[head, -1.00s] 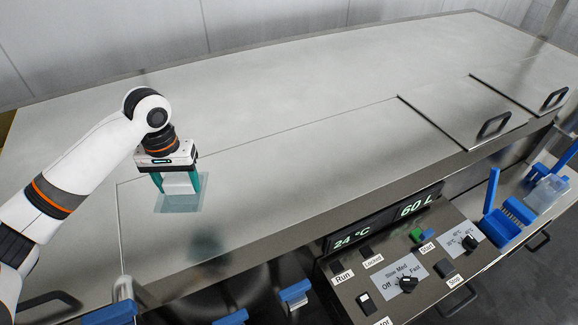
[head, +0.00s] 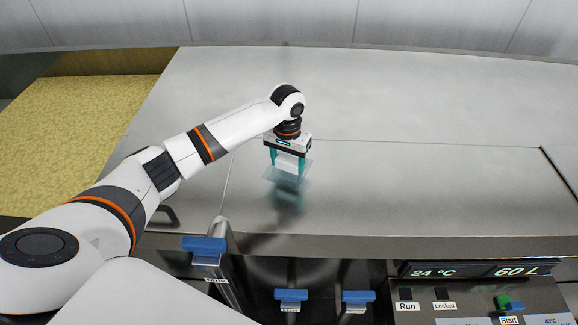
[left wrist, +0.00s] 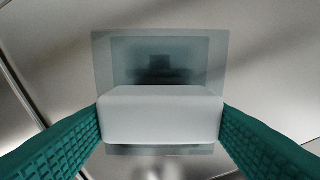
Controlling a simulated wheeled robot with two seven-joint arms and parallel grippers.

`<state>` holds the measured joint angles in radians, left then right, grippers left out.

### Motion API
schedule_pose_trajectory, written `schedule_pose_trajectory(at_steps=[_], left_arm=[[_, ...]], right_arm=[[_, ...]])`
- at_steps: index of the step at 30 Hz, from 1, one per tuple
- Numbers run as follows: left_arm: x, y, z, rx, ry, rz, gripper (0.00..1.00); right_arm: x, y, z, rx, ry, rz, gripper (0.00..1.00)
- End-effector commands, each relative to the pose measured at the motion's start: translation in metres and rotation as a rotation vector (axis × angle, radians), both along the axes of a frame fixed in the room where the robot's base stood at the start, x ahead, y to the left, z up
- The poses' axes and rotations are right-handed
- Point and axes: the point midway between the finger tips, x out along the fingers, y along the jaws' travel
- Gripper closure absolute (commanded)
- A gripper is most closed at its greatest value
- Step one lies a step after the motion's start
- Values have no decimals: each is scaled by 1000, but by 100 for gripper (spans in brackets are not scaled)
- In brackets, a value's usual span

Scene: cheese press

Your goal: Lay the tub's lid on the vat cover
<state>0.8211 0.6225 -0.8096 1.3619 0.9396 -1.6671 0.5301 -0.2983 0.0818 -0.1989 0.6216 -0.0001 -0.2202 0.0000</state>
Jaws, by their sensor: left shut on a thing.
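My left gripper (head: 287,164) is shut on the white block-shaped grip (left wrist: 160,115) of the tub's lid. The lid (head: 291,176) is a clear, bluish square plate, roughly level under the fingers. It also shows beyond the grip in the left wrist view (left wrist: 103,62). The vat cover (head: 420,190) is a broad, bare steel sheet below it. The lid's dark reflection shows in the steel, set apart from the lid, so the lid looks held a little above the cover. The tub is out of view, and so is my right gripper.
Blue-handled valves (head: 205,246) and a control panel (head: 480,300) stand along the front edge. A yellow textured area (head: 80,120) lies at the left. The steel around the lid is clear.

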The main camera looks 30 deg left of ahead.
Motion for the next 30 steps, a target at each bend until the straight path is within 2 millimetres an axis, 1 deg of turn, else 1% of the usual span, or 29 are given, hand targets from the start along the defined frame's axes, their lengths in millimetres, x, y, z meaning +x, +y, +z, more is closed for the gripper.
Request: schedule_pose_trajectory(at_steps=[3, 6, 18, 19, 22, 23, 30], left_arm=[[-1, 0, -18, 0, 5, 1, 61], [-1, 0, -28, 0, 2, 1, 61], [-1, 0, -35, 1, 2, 1, 61], [-1, 0, -35, 1, 1, 0, 33], [-1, 0, -35, 1, 1, 0, 17], [-1, 0, -35, 1, 1, 0, 15], [-1, 0, -34, 1, 1, 1, 15]], right_arm=[[0, 0, 5, 0, 0, 0, 64], [0, 0, 6, 0, 0, 0, 64], [-1, 3, 6, 4, 2, -1, 64], [-2, 3, 6, 4, 2, -1, 64], [-2, 3, 6, 4, 3, -1, 64], [-2, 3, 6, 3, 3, 0, 64], [-2, 3, 6, 3, 4, 0, 64]])
